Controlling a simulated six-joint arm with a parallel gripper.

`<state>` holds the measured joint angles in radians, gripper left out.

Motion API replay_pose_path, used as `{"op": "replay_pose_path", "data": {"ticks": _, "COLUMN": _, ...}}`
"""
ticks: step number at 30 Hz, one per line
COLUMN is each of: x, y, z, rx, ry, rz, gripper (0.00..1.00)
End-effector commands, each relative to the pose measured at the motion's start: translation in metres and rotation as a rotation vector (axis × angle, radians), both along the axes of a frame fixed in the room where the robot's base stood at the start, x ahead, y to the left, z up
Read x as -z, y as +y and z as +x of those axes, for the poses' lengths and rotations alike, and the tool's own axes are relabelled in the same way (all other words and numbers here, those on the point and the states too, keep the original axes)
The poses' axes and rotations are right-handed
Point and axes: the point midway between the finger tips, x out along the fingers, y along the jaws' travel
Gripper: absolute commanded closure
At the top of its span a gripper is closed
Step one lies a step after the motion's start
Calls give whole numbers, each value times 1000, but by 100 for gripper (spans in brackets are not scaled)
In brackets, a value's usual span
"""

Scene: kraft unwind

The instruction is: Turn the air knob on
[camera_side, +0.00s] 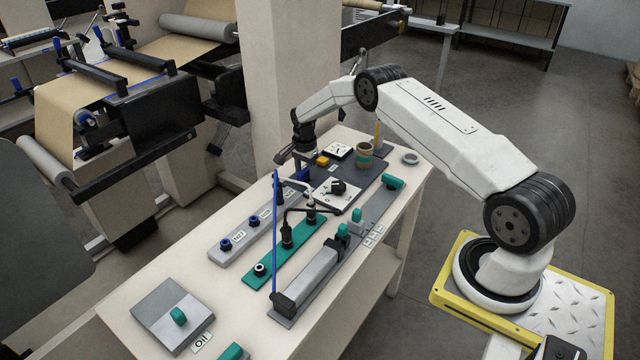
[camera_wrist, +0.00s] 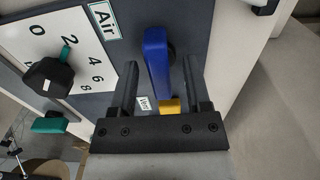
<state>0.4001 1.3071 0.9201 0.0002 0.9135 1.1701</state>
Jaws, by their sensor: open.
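A blue lever handle (camera_wrist: 156,65) stands on a dark panel in the wrist view, long side running up the picture. An "Air" label (camera_wrist: 103,20) is to its left, between it and a white dial plate numbered from 0 (camera_wrist: 85,45). The dial has a black knob with a teal pointer (camera_wrist: 48,78), pointing near 2. My gripper (camera_wrist: 158,68) is open, its two fingers on either side of the blue lever; I cannot tell whether they touch it. In the side view my gripper (camera_side: 302,163) is low over the panel, partly hiding the blue lever (camera_side: 304,173).
A yellow part (camera_wrist: 170,106) and a "Vent" label (camera_wrist: 144,103) lie close to the fingers.

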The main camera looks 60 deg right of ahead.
Motion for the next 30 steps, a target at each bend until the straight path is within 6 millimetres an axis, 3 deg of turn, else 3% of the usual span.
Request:
{"op": "replay_pose_path", "data": {"ticks": 9, "x": 2, "y": 0, "z": 0, "rx": 0, "ry": 0, "rz": 0, "gripper": 41}}
{"op": "replay_pose_path", "data": {"ticks": 15, "x": 2, "y": 0, "z": 0, "rx": 0, "ry": 0, "rz": 0, "gripper": 100}}
{"op": "replay_pose_path", "data": {"ticks": 30, "x": 2, "y": 0, "z": 0, "rx": -58, "ry": 0, "rz": 0, "gripper": 100}}
